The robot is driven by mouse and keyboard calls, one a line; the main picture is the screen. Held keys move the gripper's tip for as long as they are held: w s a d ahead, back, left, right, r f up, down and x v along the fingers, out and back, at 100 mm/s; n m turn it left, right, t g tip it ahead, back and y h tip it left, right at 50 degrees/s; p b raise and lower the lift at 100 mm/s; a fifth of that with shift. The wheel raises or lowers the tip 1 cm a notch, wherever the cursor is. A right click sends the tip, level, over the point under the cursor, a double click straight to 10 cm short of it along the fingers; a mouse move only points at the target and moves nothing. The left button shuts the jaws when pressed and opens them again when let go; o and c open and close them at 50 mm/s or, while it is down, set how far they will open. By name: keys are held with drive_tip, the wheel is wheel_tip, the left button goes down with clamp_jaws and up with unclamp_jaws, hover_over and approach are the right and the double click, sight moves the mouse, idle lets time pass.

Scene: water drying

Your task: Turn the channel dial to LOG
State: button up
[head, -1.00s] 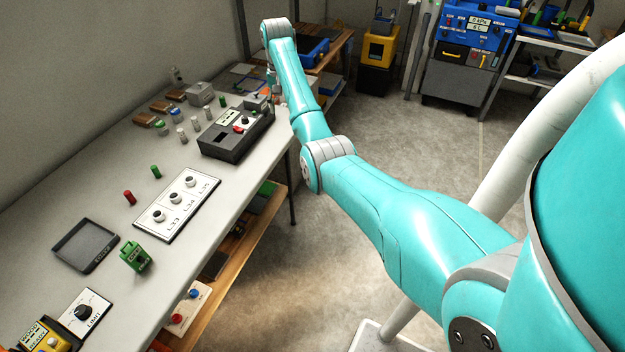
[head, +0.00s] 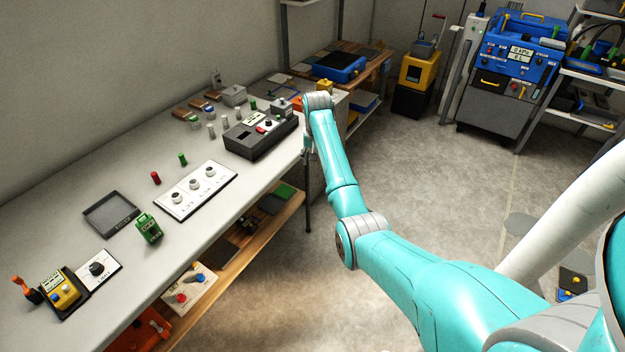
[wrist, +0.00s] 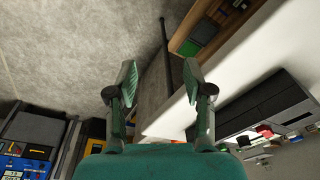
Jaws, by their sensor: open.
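I cannot pick out a dial marked LOG; most labels are too small to read. A white plate with a black dial (head: 97,269) lies at the lower left of the table in the head view; it read LIMIT earlier. Beside it is a yellow handheld unit (head: 65,292) in a dark stand.
The long white table (head: 55,222) holds a three-knob plate (head: 196,190), a dark tray (head: 111,214), a green unit (head: 149,228) and several small cylinders. A wooden shelf (head: 235,245) runs below. A blue machine (head: 513,60) stands at the back right.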

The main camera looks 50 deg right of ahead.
drive_tip(key=a+f, duration=0.3)
drive_tip(key=f, duration=0.2)
drive_tip(key=shift+s+a+f+n+t, duration=0.3)
drive_tip(key=shift+a+t, duration=0.1)
